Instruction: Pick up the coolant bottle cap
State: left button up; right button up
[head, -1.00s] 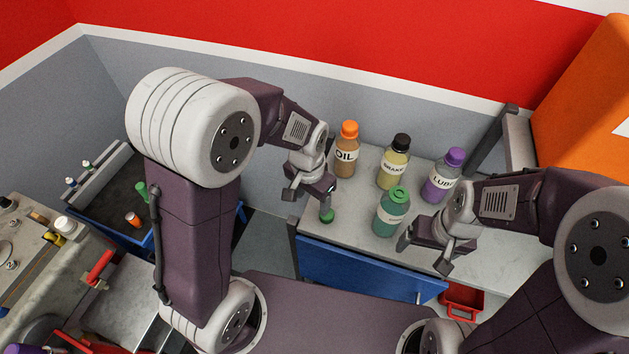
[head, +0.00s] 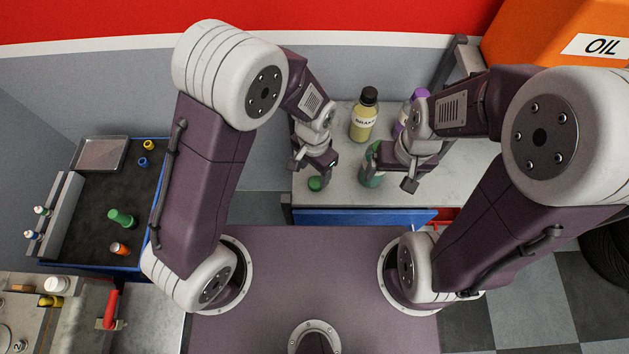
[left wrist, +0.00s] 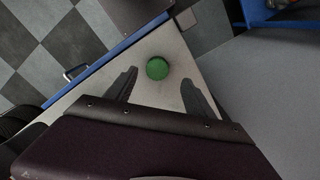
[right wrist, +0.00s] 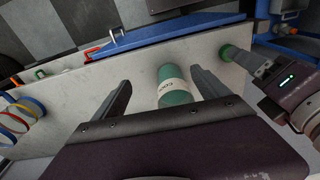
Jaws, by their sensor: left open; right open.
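The green coolant bottle cap (head: 316,184) sits on the grey counter (head: 345,192) near its left end. My left gripper (head: 314,170) is open above it. In the left wrist view the cap (left wrist: 157,68) shows between the tips of the open fingers (left wrist: 158,76), not gripped. The green coolant bottle (head: 370,178) stands on the counter to the right, partly hidden by my right gripper (head: 389,172). In the right wrist view the bottle (right wrist: 175,85) stands between the open fingers (right wrist: 161,75); contact cannot be told. The cap also shows there (right wrist: 228,53).
A yellow bottle with a black cap (head: 364,118) and a purple-capped bottle (head: 405,115) stand behind. A blue drawer front (head: 360,218) lies below the counter edge. A dark-topped cart (head: 85,220) with small items stands at the left. The counter's front middle is clear.

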aim_at(316, 182)
pick_arm(q)
jog(key=f, duration=0.4)
jog(key=shift+s+d+f+p, duration=0.2)
jog(key=shift+d+f+p, duration=0.1)
jog(key=shift+f, duration=0.1)
jog(key=shift+w+a+f, duration=0.1)
jog(key=shift+w+f, duration=0.05)
jog(key=shift+f, duration=0.25)
grip_shut()
